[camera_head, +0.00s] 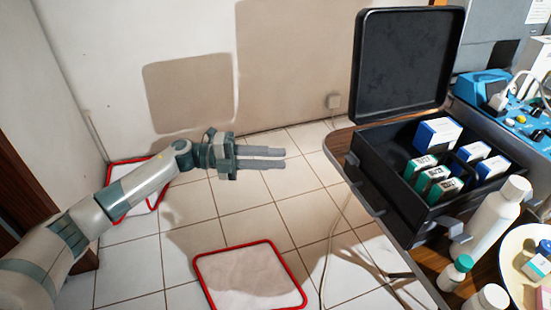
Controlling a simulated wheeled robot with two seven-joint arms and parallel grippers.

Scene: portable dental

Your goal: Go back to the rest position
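My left gripper (285,158) reaches in from the left and hangs over the tiled floor, pointing right. Its two grey fingers lie parallel with a narrow gap between them, and nothing shows in the gap. It is well apart from the table and the open case to its right. My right gripper is not in view.
A wooden table (341,146) at the right bears an open black case (394,203) with several small boxes, plus white bottles (492,217) and a blue device (483,88). Red-edged mats (250,278) lie on the floor. A cable (326,262) hangs by the table. Open floor surrounds the gripper.

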